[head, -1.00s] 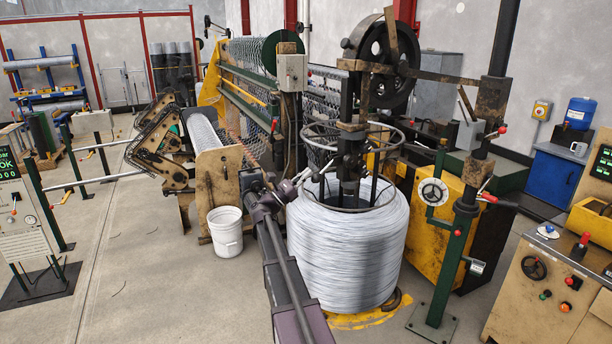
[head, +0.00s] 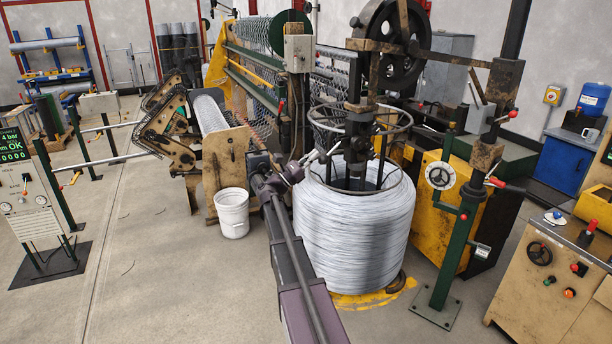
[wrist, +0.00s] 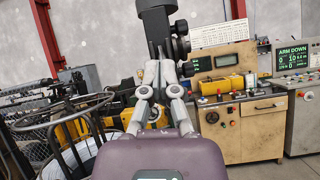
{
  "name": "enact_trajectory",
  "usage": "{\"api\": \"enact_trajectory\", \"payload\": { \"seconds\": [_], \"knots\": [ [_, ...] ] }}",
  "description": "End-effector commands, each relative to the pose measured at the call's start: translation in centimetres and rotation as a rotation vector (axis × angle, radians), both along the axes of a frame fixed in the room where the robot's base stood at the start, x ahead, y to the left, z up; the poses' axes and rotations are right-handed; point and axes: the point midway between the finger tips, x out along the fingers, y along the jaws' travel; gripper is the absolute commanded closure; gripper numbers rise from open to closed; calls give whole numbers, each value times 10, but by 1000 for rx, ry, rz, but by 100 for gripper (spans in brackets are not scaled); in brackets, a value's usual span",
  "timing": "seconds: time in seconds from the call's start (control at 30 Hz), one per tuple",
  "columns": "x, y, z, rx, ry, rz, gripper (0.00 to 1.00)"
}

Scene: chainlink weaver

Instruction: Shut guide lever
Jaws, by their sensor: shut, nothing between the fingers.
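My gripper (wrist: 160,72) is shut and empty in the wrist view, its fingertips together just below a dark upright part with round knobs (wrist: 181,38). In the head view my gripper (head: 331,153) is small, beside the dark central column (head: 357,150) above the wire coil; contact cannot be told. No lever is clearly marked as the guide lever. Red-handled levers show on the green post at the right: a lower one (head: 497,182) and an upper one (head: 512,114). Whether one of them is the guide lever, I cannot tell.
A large wire coil (head: 355,235) stands right of my arm, under a metal ring (head: 325,118). A white bucket (head: 232,213) stands left of it. A control desk (head: 545,285) is at right. The left floor is largely clear.

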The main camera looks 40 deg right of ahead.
Motion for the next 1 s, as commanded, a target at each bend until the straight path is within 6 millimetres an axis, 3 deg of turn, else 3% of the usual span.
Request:
{"api": "enact_trajectory", "payload": {
  "seconds": [0.27, 0.63, 1.0],
  "knots": [
    [2, 1, -10, 0, 0, 0, 100],
    [7, 6, -39, 0, 0, 0, 100],
    [16, 43, -68, 0, 0, 1, 100]
  ]
}}
